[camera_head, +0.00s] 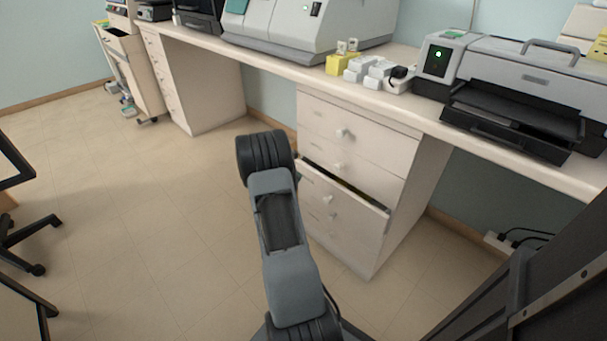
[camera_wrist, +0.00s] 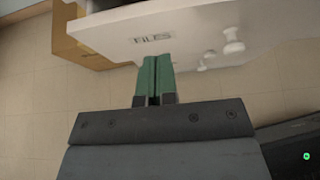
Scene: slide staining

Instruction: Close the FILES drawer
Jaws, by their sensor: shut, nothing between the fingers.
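The FILES drawer (camera_head: 357,208) is pulled part way out of the pale cabinet in the head view, with a dark gap along its top edge. In the wrist view its white front (camera_wrist: 190,22) carries the FILES label (camera_wrist: 152,38). My gripper (camera_wrist: 155,60) is shut and empty, its green fingertips just below the label in the picture, at or very near the drawer front. I cannot tell whether they touch it. In the head view my arm hides the gripper and the left part of the drawer.
Other drawers with round knobs (camera_head: 343,133) are above and below it. A yellow-brown surface (camera_wrist: 68,32) shows beside the drawer in the wrist view. The counter above holds a printer-like machine (camera_head: 520,85) and small boxes (camera_head: 360,68). Floor to the left is clear; an office chair (camera_head: 30,235) stands at far left.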

